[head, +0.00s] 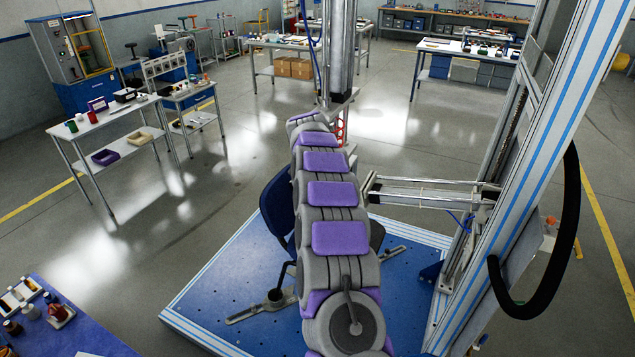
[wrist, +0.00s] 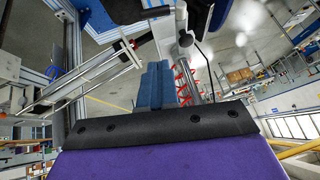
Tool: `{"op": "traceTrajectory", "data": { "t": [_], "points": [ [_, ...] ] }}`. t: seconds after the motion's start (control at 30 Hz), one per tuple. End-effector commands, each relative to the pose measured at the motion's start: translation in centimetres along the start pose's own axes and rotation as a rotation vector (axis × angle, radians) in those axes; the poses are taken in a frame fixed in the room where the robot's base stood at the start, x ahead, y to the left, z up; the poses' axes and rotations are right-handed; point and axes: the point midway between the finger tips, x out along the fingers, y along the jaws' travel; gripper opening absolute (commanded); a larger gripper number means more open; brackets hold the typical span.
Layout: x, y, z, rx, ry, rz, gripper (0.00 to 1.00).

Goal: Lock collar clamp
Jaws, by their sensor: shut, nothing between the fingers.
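My gripper (wrist: 159,68) shows in the wrist view as two blue fingers shut together, with nothing between them. In the head view my own arm hides it. A metal rod (wrist: 205,82) and a red coil (wrist: 185,82) are just right of the fingers; I cannot tell whether they touch. A pale post with a dark fitting (wrist: 184,38) is beyond the fingertips. In the head view a vertical cylinder (head: 339,45) comes down behind my arm's far end, with a red coiled part (head: 341,130) below it. I cannot pick out the collar clamp or its lock for sure.
A blue chair (head: 276,207) stands on the blue test platform (head: 215,295), partly behind my arm. A horizontal actuator (head: 425,192) reaches from the right-hand frame (head: 545,150) toward it. A black cable hose (head: 574,230) hangs at right.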

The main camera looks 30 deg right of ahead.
Motion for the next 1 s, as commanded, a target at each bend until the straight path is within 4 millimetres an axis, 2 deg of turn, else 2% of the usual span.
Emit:
{"op": "traceTrajectory", "data": {
  "t": [0.57, 1.0],
  "points": [
    [0.8, 0.1, -0.3, 0.008, 0.008, 0.003, 0.00],
    [5.4, 0.2, -0.3, 0.007, 0.008, 0.005, 0.00]
  ]
}}
